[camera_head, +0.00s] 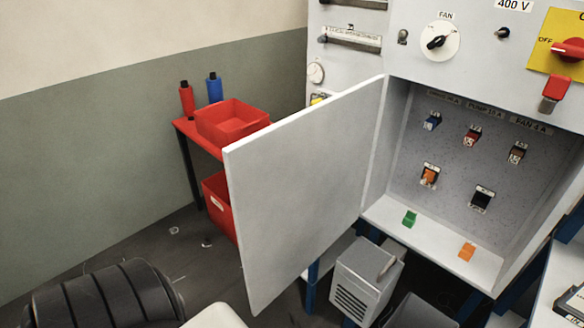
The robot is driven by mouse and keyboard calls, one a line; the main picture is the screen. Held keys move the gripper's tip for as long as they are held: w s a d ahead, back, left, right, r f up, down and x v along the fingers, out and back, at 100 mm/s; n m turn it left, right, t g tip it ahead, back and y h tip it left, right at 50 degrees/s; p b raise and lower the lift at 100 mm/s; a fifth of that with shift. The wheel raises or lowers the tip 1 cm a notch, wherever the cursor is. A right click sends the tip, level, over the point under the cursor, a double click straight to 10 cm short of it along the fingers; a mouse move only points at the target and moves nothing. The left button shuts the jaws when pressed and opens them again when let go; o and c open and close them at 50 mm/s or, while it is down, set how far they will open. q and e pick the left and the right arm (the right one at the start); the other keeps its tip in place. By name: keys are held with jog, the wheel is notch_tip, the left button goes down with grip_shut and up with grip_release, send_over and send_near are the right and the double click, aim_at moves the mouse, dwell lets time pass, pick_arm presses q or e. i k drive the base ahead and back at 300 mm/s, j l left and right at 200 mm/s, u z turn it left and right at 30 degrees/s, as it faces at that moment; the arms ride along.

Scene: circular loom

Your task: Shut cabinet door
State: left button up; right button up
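The grey-white cabinet door (300,190) stands wide open in the head view. It is hinged at the left side of the cabinet opening and swings out toward the left and front. The cabinet (455,155) is open to view, with several small coloured switches on its speckled back panel. A green piece (409,219) and an orange piece (467,252) lie on its bottom ledge. Neither of my grippers is in view, and nothing visible touches the door.
Behind the door, a red table (187,128) bears a red bin (230,120) and two bottles. A second red bin (218,205) sits below, partly hidden. A grey box (366,282) stands under the cabinet. A fan knob (439,41) and a red-yellow switch (568,48) are above the opening.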

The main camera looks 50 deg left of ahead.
aim_at(297, 184)
jog(key=j+z, duration=0.25)
jog(key=j, duration=1.15)
jog(key=j+z, duration=0.25)
jog(key=j, duration=1.1)
